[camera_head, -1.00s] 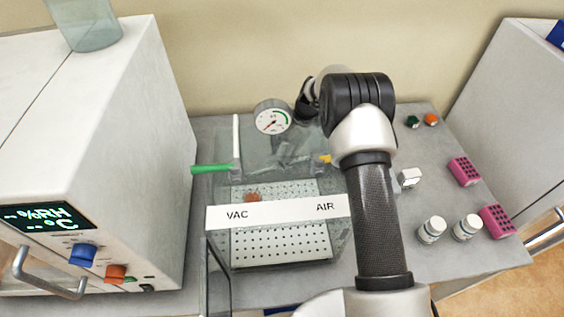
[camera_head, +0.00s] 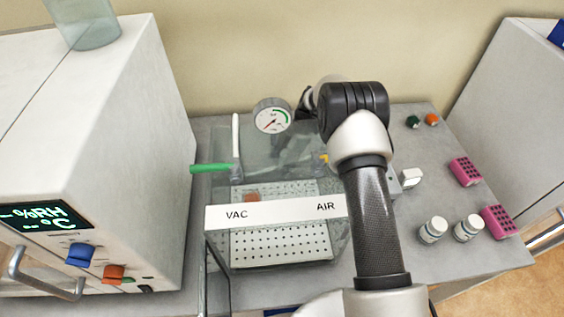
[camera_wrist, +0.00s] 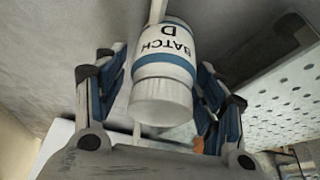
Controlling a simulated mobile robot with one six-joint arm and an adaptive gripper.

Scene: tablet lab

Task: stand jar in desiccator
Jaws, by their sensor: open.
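The jar (camera_wrist: 165,65), white with a blue band and the lettering "BATCH D", fills the middle of the wrist view, between the two blue-and-grey fingers of my gripper (camera_wrist: 157,78). The gripper is open; I cannot tell whether the fingers touch the jar. The desiccator (camera_head: 275,213) is a clear box with a white front strip marked VAC and AIR. Its perforated shelf (camera_head: 280,243) shows through the walls, and also at the right of the wrist view (camera_wrist: 275,105). In the head view my arm hides the gripper and jar.
Two white jars (camera_head: 432,230) (camera_head: 468,228) stand right of the desiccator, near pink racks (camera_head: 465,171) (camera_head: 499,221). A white cabinet (camera_head: 130,150) with a display stands close on the left. A gauge (camera_head: 272,116) rises behind. A green handle (camera_head: 210,168) juts out left.

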